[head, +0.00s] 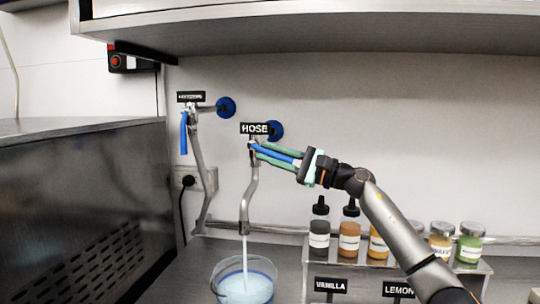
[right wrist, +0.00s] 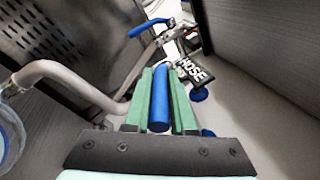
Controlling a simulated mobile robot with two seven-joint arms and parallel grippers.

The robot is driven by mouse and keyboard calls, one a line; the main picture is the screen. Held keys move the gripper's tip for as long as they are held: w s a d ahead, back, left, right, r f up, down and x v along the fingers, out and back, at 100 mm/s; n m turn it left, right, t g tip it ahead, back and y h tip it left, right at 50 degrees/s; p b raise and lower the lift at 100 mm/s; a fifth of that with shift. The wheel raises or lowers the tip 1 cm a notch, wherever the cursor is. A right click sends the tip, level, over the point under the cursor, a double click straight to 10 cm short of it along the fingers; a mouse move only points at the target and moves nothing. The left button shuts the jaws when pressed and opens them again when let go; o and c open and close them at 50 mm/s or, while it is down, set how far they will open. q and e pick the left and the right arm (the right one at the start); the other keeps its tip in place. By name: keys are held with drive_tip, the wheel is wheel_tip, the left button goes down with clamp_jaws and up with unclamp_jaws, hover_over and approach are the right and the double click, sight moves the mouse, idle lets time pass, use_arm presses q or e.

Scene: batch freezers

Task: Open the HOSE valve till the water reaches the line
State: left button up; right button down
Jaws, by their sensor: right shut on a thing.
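The HOSE valve carries a black HOSE sign (head: 255,128), which also shows in the right wrist view (right wrist: 193,71). Its blue lever (head: 278,152) points to the right and slightly down. My right gripper (head: 260,150) is shut on this lever, with one green finger along each side; the lever lies between the fingers in the right wrist view (right wrist: 161,100). A bent metal spout (head: 248,195) hangs below the valve. A pale stream of water (head: 245,250) runs from it into a clear round container (head: 217,284). Pale blue water (head: 247,289) stands inside; I cannot make out a fill line clearly. My left gripper is not in view.
A second tap with a hanging blue lever (head: 184,133) is at the left. A rack (head: 470,268) with several bottles and jars stands at the right, below my right arm. A metal cabinet (head: 80,200) fills the left side, and a shelf (head: 320,30) runs overhead.

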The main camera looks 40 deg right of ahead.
drive_tip(key=shift+a+f, duration=0.15)
drive_tip(key=shift+f, duration=0.1)
wheel_tip(320, 180, up, 2)
drive_tip(key=g+p, duration=0.1)
drive_tip(key=p, duration=0.2)
drive_tip(key=g+h+p, duration=0.1)
drive_tip(key=g+p, duration=0.1)
drive_tip(key=p, duration=0.2)
drive_tip(key=shift+s+n+h, duration=0.1)
drive_tip(key=shift+n+h, duration=0.2)
drive_tip(key=shift+n, duration=0.1)
drive_tip(key=shift+f+p, duration=0.2)
drive_tip(key=shift+p, duration=0.3)
drive_tip(key=c, duration=1.1)
unclamp_jaws()
drive_tip(key=o, duration=0.3)
drive_tip(key=shift+d+r, duration=0.1)
drive_tip(key=shift+d, duration=0.1)
